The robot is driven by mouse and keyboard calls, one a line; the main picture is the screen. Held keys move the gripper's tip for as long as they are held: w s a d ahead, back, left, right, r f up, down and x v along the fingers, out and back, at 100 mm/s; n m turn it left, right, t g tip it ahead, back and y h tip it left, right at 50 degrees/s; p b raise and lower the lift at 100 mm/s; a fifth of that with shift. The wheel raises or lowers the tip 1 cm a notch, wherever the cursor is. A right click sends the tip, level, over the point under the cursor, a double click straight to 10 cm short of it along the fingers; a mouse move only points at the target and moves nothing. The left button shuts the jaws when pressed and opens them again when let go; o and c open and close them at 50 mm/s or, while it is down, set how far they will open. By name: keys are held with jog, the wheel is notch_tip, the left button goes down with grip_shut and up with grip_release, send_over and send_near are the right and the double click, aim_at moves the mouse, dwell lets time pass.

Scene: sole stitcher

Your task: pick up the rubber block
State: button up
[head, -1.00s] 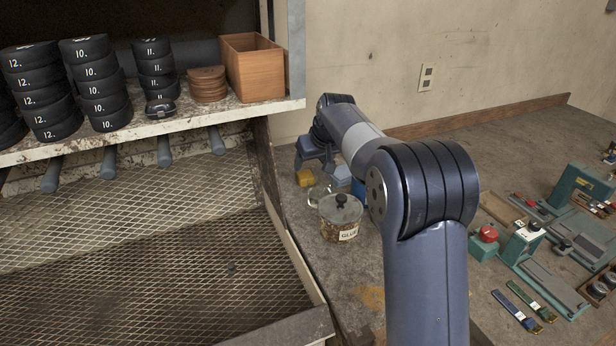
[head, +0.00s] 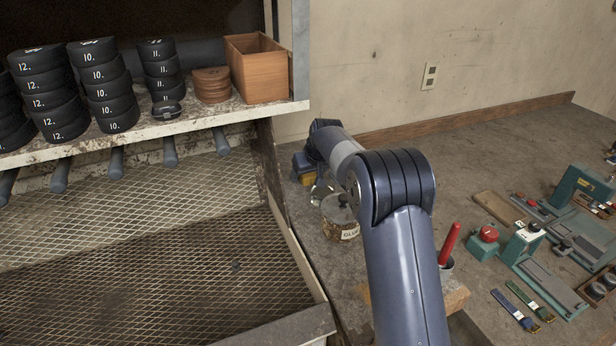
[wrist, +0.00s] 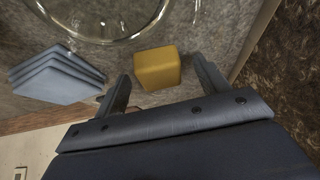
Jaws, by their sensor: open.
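A yellow block (wrist: 157,67), which looks like the rubber block, lies on the grey bench top in the wrist view. My gripper (wrist: 161,72) is open, with one finger to each side of the block in the picture. The block appears just beyond the fingertips, and I see no contact. In the head view a bit of the yellow block (head: 307,181) shows below the dark end of my arm. My fingers cannot be made out there.
A round glass vessel (wrist: 135,36) stands close behind the block. A stack of blue-grey pieces (wrist: 58,75) lies to its left. The glue jar (head: 339,216) stands near the bench edge. A wooden box (head: 256,70) and stacked black soles (head: 106,88) stand on the shelf.

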jog(key=shift+c, duration=0.3)
jog(key=c, duration=1)
jog(key=shift+w+d+r+b, duration=0.1)
jog(key=shift+d+r+b, duration=0.15)
jog(key=shift+r, duration=0.2)
notch_tip(320, 180, up, 6)
jog(key=shift+f, duration=0.15)
jog(key=w+d, duration=0.2)
jog(key=d, duration=0.3)
jog(key=w+d, duration=0.2)
jog(key=d, duration=0.3)
jog(key=w+d+p, duration=0.1)
jog(key=w+d, duration=0.1)
jog(key=d, duration=0.4)
jog(key=shift+w+r, duration=0.3)
jog(key=shift+w, duration=0.05)
jog(key=shift+c, duration=0.2)
jog(key=shift+w+d+f+p, duration=0.1)
jog(key=shift+w+d+p, duration=0.1)
jog(key=shift+d, duration=0.3)
jog(key=shift+w+d+p, duration=0.2)
jog(key=shift+d, duration=0.25)
